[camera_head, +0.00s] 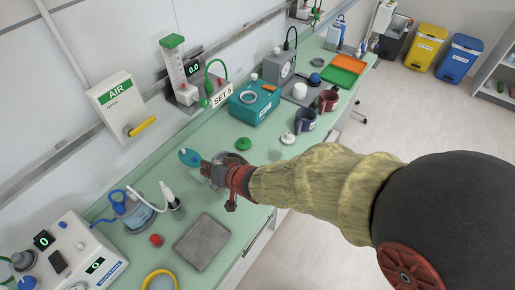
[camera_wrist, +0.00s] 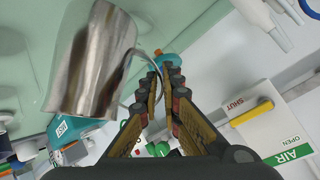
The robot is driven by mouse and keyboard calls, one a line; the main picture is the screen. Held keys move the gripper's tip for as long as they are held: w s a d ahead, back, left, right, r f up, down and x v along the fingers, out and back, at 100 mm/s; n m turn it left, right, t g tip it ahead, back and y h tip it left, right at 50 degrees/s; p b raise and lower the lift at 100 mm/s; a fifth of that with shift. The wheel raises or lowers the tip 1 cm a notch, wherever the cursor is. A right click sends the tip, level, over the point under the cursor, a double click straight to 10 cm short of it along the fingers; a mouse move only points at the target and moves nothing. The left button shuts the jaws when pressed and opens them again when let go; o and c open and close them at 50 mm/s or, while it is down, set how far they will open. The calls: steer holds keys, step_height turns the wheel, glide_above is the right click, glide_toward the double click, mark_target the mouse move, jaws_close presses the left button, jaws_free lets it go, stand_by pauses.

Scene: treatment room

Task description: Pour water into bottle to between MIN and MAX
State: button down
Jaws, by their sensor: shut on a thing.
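My gripper (camera_head: 228,177) is over the bench, shut on the thin handle of a shiny metal jug (camera_wrist: 97,62). In the wrist view the jug hangs beside my fingers (camera_wrist: 165,88), appearing tilted; its contents are hidden. In the head view only a small part of the jug (camera_head: 235,158) shows behind my gripper. A clear container with bluish contents (camera_head: 140,217) stands on the bench to the left. A small bottle with a white nozzle (camera_head: 174,205) stands beside it. No MIN or MAX marks are readable, so I cannot tell which vessel is the task's bottle.
A blue-teal round item (camera_head: 190,157) lies just left of my gripper. A grey tray (camera_head: 202,242) and a red cap (camera_head: 157,240) are nearer. The wall carries an AIR panel (camera_head: 118,105).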

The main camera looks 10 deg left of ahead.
mark_target(215, 162)
steer(key=shift+w+d+r+m+g+y+p, duration=0.2)
steer(key=shift+w+d+r+y+p, duration=0.2)
steer(key=shift+r+p, duration=0.2)
steer(key=shift+w+d+r+m+g+y+p, duration=0.1)
steer(key=shift+w+d+r+m+y+p, duration=0.15)
steer(key=shift+d+r+p, duration=0.3)
steer(key=shift+r+y, duration=0.1)
steer(key=shift+y, duration=0.15)
steer(key=shift+r+m, duration=0.25)
steer(key=shift+r, duration=0.1)
steer(key=shift+w+d+r+m+y, duration=0.3)
steer(key=shift+d+r+y, duration=0.2)
steer(key=shift+r+y, duration=0.25)
steer(key=shift+w+d+r+y+b, duration=0.15)
steer(key=shift+d+r+y+b, duration=0.15)
steer(key=shift+b, duration=0.1)
steer(key=shift+w+d+r+m+y+b, duration=0.35)
steer(key=shift+d+r+m+y+b, duration=0.1)
steer(key=shift+d+r+m+b, duration=0.3)
stand_by(0.8)
steer(key=shift+w+d+g, duration=0.1)
steer(key=shift+w+g, duration=0.05)
steer(key=shift+g, duration=0.15)
stand_by(0.5)
